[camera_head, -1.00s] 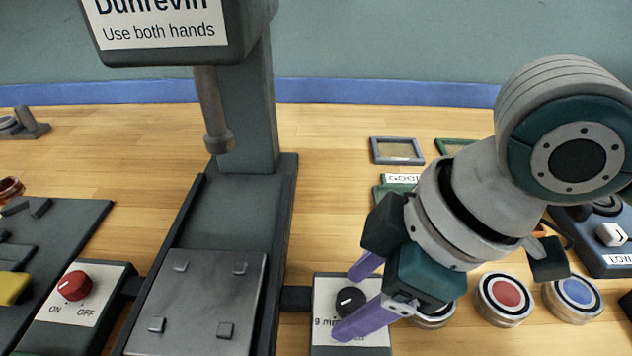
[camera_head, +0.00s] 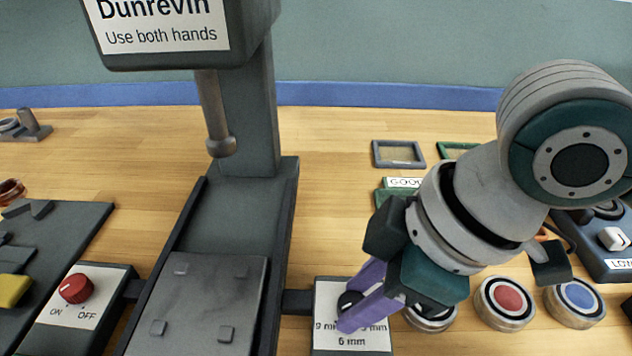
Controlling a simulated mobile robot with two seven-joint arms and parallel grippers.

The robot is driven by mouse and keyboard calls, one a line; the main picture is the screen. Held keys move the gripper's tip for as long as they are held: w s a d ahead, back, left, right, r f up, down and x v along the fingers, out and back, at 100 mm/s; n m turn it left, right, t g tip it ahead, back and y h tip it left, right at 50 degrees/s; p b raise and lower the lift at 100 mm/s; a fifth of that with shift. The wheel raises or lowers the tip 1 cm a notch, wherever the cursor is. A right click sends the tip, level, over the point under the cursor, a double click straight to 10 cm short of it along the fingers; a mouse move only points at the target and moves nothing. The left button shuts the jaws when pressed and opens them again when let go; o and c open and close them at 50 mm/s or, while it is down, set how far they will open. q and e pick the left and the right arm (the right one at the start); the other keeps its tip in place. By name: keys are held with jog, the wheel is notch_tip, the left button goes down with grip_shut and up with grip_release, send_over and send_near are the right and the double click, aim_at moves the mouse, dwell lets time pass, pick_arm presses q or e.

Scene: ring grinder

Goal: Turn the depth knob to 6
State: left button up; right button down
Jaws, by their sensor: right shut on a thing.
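The depth knob (camera_head: 346,300) is a small black round knob on a white-labelled panel (camera_head: 352,343) at the bottom middle. The label reads "6 mm" at the bottom, with "9 mm" at the left and a partly covered "mm" marking at the right. My right gripper (camera_head: 348,308) comes in from the right, and its purple fingers are shut on the knob. The fingers cover most of the knob, so its pointer line is hidden. My left gripper is not in view.
The grinder's column (camera_head: 250,110) and bed (camera_head: 205,300) stand left of the panel. A red ON/OFF knob (camera_head: 76,289) is further left. Red (camera_head: 505,299) and blue (camera_head: 576,297) round buttons sit to the right. Small frames (camera_head: 397,154) lie behind.

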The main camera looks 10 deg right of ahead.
jog(key=shift+w+r+n+g+p, duration=0.1)
jog(key=shift+n+g+p, duration=0.25)
jog(key=shift+n, duration=0.65)
jog(key=n+g, duration=0.1)
jog(key=n, duration=0.1)
jog(key=shift+n+y, duration=0.3)
jog(key=shift+y, duration=0.1)
jog(key=n+g+b, duration=0.1)
jog(key=n, duration=0.2)
jog(key=shift+w+n, duration=0.15)
jog(key=shift+n, duration=0.15)
jog(key=shift+n+g+b, duration=0.75)
jog(key=shift+n+b, duration=0.1)
jog(key=shift+n, duration=0.85)
jog(key=shift+h, duration=0.3)
jog(key=c, duration=0.5)
grip_release()
jog(key=shift+w, duration=0.1)
